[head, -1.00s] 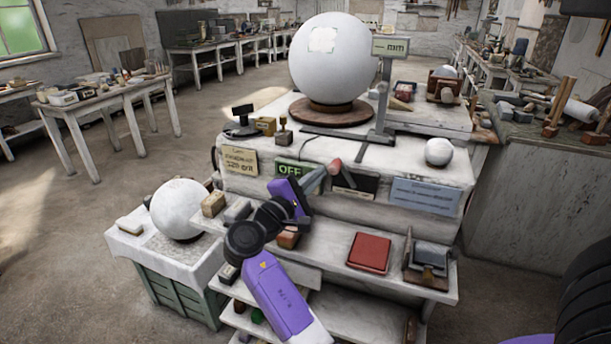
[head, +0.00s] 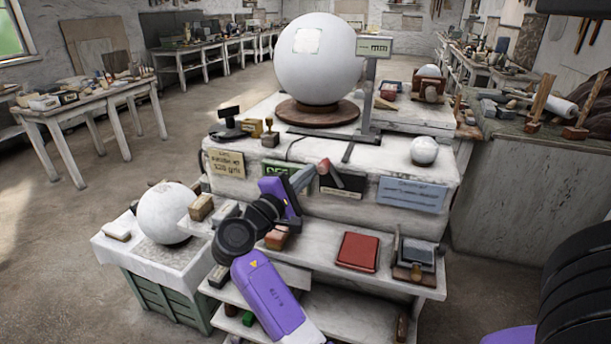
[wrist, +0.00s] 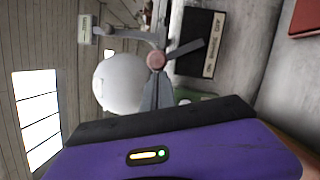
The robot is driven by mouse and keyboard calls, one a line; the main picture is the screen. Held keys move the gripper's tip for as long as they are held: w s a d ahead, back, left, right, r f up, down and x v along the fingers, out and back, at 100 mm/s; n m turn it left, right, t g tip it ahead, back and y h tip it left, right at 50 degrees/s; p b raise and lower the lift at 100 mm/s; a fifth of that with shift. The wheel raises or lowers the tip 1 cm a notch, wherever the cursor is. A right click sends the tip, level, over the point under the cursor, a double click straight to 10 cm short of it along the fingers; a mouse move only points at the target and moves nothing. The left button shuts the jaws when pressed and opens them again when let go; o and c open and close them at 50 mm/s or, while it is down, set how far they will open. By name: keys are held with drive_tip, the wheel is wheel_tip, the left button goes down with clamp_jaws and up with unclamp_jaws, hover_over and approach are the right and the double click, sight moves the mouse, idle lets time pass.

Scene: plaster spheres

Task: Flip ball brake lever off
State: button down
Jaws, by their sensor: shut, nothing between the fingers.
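The brake lever has a red knob (head: 325,164) and a short grey bar running down to the right across a black plate (head: 342,184) on the plinth's front face. In the wrist view the knob (wrist: 155,60) shows pink, with the dark bar (wrist: 187,50) crossing the plate. My gripper (head: 306,176) is shut and empty, its grey fingers pointing at the knob. In the wrist view the fingertips (wrist: 157,78) are right at the knob; I cannot tell whether they touch. The large white ball (head: 318,60) sits on a round brown base on top.
A green sign (head: 277,169), appearing to read OFF, is left of the plate, partly hidden by my arm. A blue label (head: 411,193) is to the right. A gauge post (head: 369,95) and small ball (head: 424,150) stand above. A red book (head: 357,251) lies on the lower shelf.

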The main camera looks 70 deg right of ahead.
drive_tip(key=s+r+m+t+y+b, duration=0.1)
drive_tip(key=s+r+m+y, duration=0.2)
drive_tip(key=s+m, duration=0.6)
drive_tip(key=shift+s+d+r+m+t, duration=0.2)
drive_tip(key=shift+d+m+t, duration=0.15)
drive_tip(key=shift+m, duration=1.25)
drive_tip(key=shift+s+f, duration=0.1)
drive_tip(key=shift+f, duration=0.05)
